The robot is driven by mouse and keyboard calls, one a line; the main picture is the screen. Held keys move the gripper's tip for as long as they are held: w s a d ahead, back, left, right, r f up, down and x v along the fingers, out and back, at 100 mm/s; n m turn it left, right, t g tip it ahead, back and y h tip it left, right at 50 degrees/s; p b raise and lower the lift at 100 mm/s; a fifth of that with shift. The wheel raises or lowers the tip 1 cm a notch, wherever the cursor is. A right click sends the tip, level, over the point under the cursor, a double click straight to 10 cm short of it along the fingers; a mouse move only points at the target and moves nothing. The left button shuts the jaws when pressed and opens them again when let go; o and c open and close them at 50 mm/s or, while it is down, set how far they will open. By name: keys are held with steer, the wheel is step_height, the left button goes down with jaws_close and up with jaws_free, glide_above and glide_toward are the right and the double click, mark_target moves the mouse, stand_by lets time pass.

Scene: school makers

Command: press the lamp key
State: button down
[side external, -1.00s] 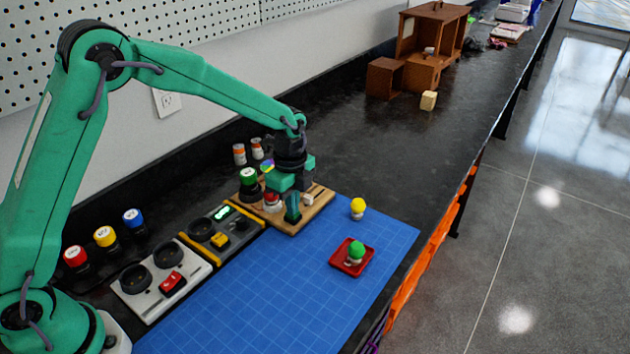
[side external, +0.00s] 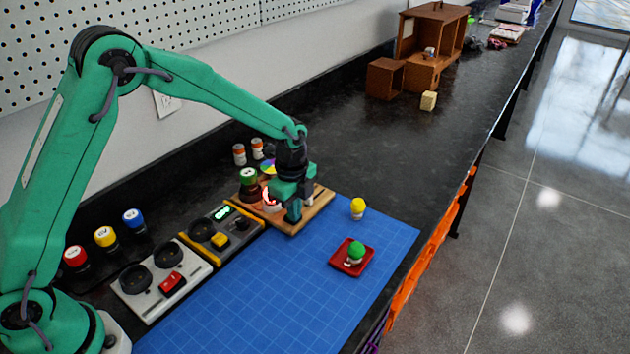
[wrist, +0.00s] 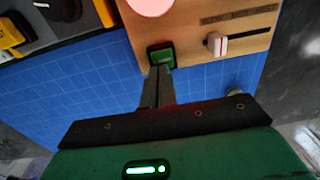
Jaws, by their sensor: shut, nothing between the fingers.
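The lamp (side external: 270,198) on the wooden board (side external: 312,215) glows red, and its lit dome shows at the top of the wrist view (wrist: 150,5). A green key (wrist: 160,52) in a dark square frame sits on the board near the lamp. My gripper (side external: 293,217) points down over the board's front part. It is shut and empty, with its fingertips at the key in the wrist view (wrist: 160,72). The fingers cover part of the key, and I cannot see exactly how far it is pressed. The key is hidden in the side view.
A slider with a white knob (wrist: 217,43) is beside the key. A green-topped knob (side external: 249,178) stands at the board's back. Grey panels with a yellow button (side external: 220,240) and a red switch (side external: 172,283) lie left. A red tray (side external: 352,263) and yellow-topped figure (side external: 357,208) are on the blue mat.

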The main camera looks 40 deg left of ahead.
steer(key=shift+s+a+f, duration=0.1)
steer(key=shift+s+f, duration=0.25)
steer(key=shift+f, duration=0.25)
step_height(320, 180, up, 15)
steer(key=shift+w+r, duration=0.15)
steer(key=shift+w, duration=0.2)
stand_by(0.8)
